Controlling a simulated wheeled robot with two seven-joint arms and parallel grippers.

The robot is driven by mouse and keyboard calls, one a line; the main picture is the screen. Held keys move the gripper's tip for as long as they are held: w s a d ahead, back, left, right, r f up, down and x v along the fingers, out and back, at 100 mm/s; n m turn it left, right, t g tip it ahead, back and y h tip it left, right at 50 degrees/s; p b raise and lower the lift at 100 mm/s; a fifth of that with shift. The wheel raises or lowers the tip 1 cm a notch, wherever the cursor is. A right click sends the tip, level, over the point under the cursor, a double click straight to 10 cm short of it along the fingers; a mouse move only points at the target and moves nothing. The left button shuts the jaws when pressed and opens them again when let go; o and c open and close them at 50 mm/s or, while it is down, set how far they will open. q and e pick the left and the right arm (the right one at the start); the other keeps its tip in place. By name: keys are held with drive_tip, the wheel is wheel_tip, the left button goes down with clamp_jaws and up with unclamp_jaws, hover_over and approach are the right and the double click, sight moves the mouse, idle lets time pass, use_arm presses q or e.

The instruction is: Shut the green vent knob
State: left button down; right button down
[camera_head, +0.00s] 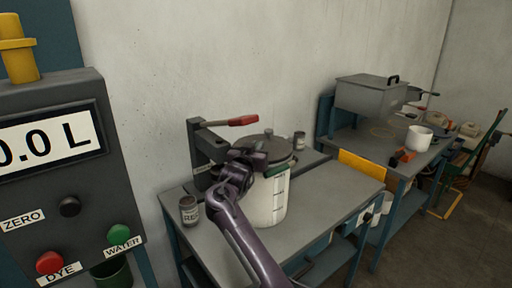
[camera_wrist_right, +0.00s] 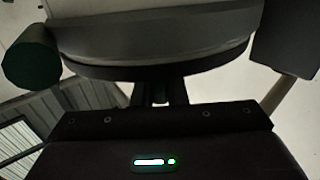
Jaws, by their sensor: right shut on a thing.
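A white graduated vessel (camera_head: 265,203) with a dark round lid (camera_head: 264,147) stands on the near bench. A dark green knob (camera_head: 278,170) shows at its upper side, just under the lid rim. My right gripper (camera_head: 259,160) is against the vessel just beside this knob, with its jaws shut; the fingertips are hard to make out. In the right wrist view a dark green round part (camera_wrist_right: 30,55) shows at the left edge, and the dark lid rim (camera_wrist_right: 155,62) crosses the upper middle. The grip itself is mostly hidden. My left gripper is out of view.
A clamp with a red handle (camera_head: 243,120) stands behind the vessel. A small labelled jar (camera_head: 189,210) is at the bench's left end. The grey benchtop (camera_head: 335,192) right of the vessel is clear. A control panel (camera_head: 85,190) with a green WATER button fills the left.

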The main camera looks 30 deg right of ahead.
drive_tip(key=shift+m+g+h, duration=0.5)
drive_tip(key=shift+g, duration=0.1)
drive_tip(key=c, duration=1.4)
unclamp_jaws()
drive_tip(key=shift+c, duration=0.2)
drive_tip(key=b+v, duration=0.1)
drive_tip(key=v, duration=0.6)
drive_tip(key=shift+s+a+b, duration=0.2)
drive_tip(key=shift+a+b, duration=0.2)
